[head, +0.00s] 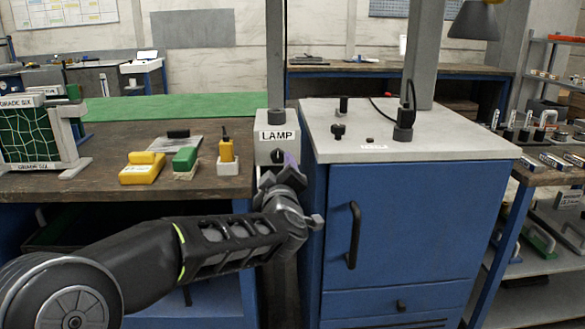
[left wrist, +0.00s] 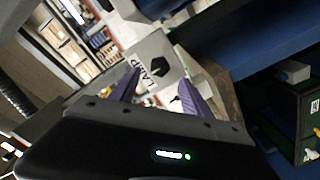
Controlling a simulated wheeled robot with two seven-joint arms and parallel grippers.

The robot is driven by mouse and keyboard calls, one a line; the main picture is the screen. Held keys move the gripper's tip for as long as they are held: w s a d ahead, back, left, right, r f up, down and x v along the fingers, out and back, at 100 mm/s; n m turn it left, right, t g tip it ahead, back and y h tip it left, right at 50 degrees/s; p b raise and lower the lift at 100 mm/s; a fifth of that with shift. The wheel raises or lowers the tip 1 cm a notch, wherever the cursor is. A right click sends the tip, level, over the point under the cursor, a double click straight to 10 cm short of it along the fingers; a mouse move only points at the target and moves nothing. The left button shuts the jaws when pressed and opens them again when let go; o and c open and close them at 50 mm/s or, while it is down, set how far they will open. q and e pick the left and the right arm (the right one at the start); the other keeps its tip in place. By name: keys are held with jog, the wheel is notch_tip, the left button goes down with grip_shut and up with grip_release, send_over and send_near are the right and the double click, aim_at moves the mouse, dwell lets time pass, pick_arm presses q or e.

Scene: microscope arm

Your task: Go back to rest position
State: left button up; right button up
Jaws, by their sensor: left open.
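My left arm reaches in from the lower left of the head view. My left gripper (head: 281,170) is in front of the grey box labelled LAMP (head: 262,150). In the left wrist view the two purple fingers of the gripper (left wrist: 159,77) are apart, with nothing held between them. Beyond them is the lamp box (left wrist: 150,45) with its black knob (left wrist: 158,74). The knob (head: 277,156) also shows in the head view, just above the gripper. I cannot tell whether the fingers touch the box. My right gripper is not in view.
A blue cabinet (head: 410,220) with a black handle stands right of the gripper. The wooden bench (head: 105,187) holds a yellow block (head: 142,170), a green block (head: 185,158) and a framed grid (head: 38,135). A grey post (head: 275,60) rises behind the lamp box.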

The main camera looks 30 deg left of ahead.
pick_arm(q)
jog(key=d+f+m+g+h, duration=0.1)
jog(key=d+f+m+h, duration=0.2)
jog(key=d+f, duration=0.55)
jog(key=d+f+m+g+h, duration=0.1)
jog(key=d+f+m+h, duration=0.35)
jog(key=f, duration=0.75)
jog(key=d+f+m+g+h, duration=0.1)
jog(key=d+f+m+h, duration=0.15)
jog(key=d+f, duration=0.65)
jog(key=s+d+f+m+g+h, duration=0.1)
jog(key=s+d+f+g+h, duration=0.1)
jog(key=s+d+f, duration=0.45)
jog(key=s+d+f+m+g+h, duration=0.1)
jog(key=s+f+m+g, duration=0.2)
jog(key=f, duration=0.7)
jog(key=s+d+f+g+h, duration=0.1)
jog(key=s+d+f+g, duration=0.25)
jog(key=s+f, duration=0.45)
jog(key=s+d+f+g+h, duration=0.15)
jog(key=s+d+f, duration=0.25)
jog(key=s, duration=0.8)
notch_tip(320, 180, up, 21)
jog(key=s+p, duration=0.1)
jog(key=p, duration=2)
jog(key=shift+d+r+m+g+p, duration=0.2)
jog(key=shift+m+g+p, duration=0.1)
jog(key=shift+m+p, duration=0.1)
